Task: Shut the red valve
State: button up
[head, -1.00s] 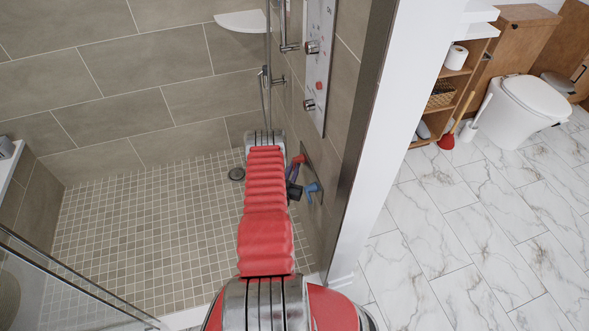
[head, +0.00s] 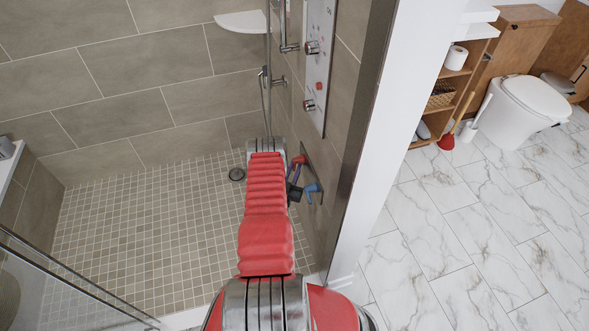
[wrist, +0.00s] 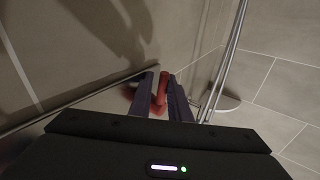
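The red valve (head: 299,160) has a lever handle on a plate on the right shower wall, low down, beside the end of my arm. In the wrist view its red handle (wrist: 160,92) stands between the two dark purple fingers of my gripper (wrist: 162,88). Some space shows beside the handle, so the fingers look open around it; contact is hard to tell. In the head view my gripper (head: 294,178) is partly hidden by my arm, with a purple finger just below the red handle. A blue valve handle (head: 313,188) sits nearer on the same plate.
A shower panel (head: 318,65) with knobs is above the valves. A glass screen (head: 70,275) stands at the left, and a white partition edge (head: 385,120) at the right. The tiled shower floor (head: 150,230) is mostly clear, with a round drain (head: 237,174).

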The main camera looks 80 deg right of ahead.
jog(key=a+f, duration=0.1)
jog(key=a, duration=1.2)
jog(key=shift+w+a, duration=0.4)
jog(key=shift+w, duration=0.05)
jog(key=shift+f, duration=0.15)
